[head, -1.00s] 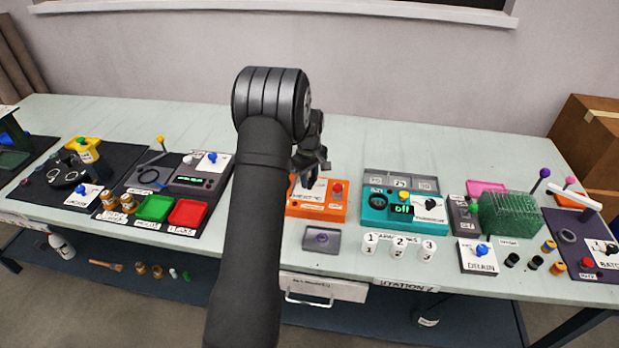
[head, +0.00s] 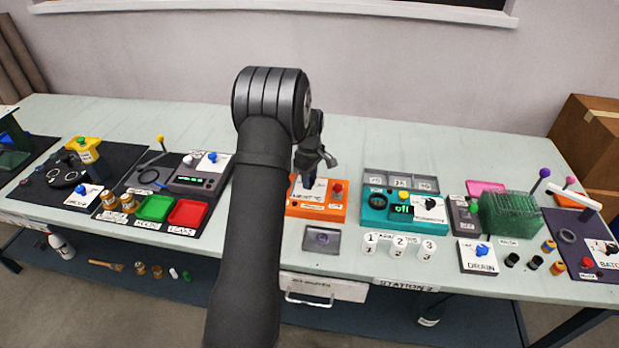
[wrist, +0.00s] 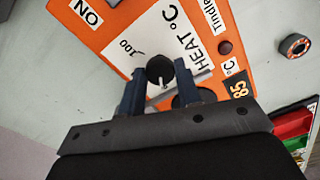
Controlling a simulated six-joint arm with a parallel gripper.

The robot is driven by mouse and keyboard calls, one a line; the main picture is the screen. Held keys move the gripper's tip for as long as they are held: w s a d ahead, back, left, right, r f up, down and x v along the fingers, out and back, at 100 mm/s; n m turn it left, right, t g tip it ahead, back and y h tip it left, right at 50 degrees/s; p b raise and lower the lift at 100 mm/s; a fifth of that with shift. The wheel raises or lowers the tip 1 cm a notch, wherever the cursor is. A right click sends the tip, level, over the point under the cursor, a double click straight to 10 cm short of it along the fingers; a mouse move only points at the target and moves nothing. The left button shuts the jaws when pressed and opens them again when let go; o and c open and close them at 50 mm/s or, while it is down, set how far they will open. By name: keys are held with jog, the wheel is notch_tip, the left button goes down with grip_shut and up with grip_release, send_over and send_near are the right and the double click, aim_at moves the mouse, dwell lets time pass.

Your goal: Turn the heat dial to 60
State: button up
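The heat dial (wrist: 160,70) is a round black knob with a white pointer on a white plate marked HEAT °C, in the wrist view. Its pointer is toward the bottom of that view, away from the 100 mark. A small readout (wrist: 240,90) beside it shows 85. My gripper (wrist: 160,68) has its two dark fingers on either side of the dial. They look close to its sides, but I cannot tell whether they touch it. In the head view my gripper (head: 308,178) is over the orange heater unit (head: 330,209), and the dial is hidden there.
A red button (head: 337,188) is on the heater's right side. A teal unit (head: 376,219) with a display reading off stands to the right. Red (head: 188,213) and green trays stand to the left. The table behind is clear.

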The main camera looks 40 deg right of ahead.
jog(key=o, duration=0.4)
notch_tip(320, 180, up, 17)
jog(key=shift+r, duration=0.2)
jog(key=shift+f, duration=0.1)
dwell(0.4)
notch_tip(320, 180, down, 17)
jog(key=shift+f, duration=0.15)
dwell(0.5)
